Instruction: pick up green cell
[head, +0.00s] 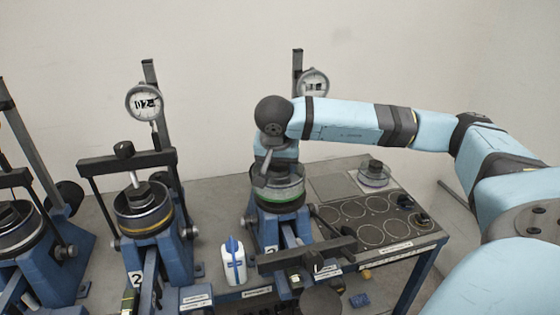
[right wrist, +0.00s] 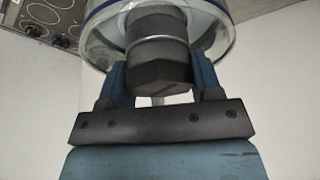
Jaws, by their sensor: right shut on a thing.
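The green cell (head: 280,201) is a clear round cup with a green band, at the third lever frame in the head view. My right gripper (head: 276,170) is above it, pointing down. In the right wrist view its two blue fingers (right wrist: 160,82) are shut on a dark hexagonal knob (right wrist: 160,65) in the middle of a clear cell (right wrist: 225,40). My left gripper is not in view.
Two more lever frames, with a yellow-banded cell (head: 146,222) and another cell (head: 20,232), stand to the left. A dark tray with round outlines (head: 352,208) is right, with a clear cell (head: 375,178) behind it. A white and blue bottle (head: 233,262) stands in front.

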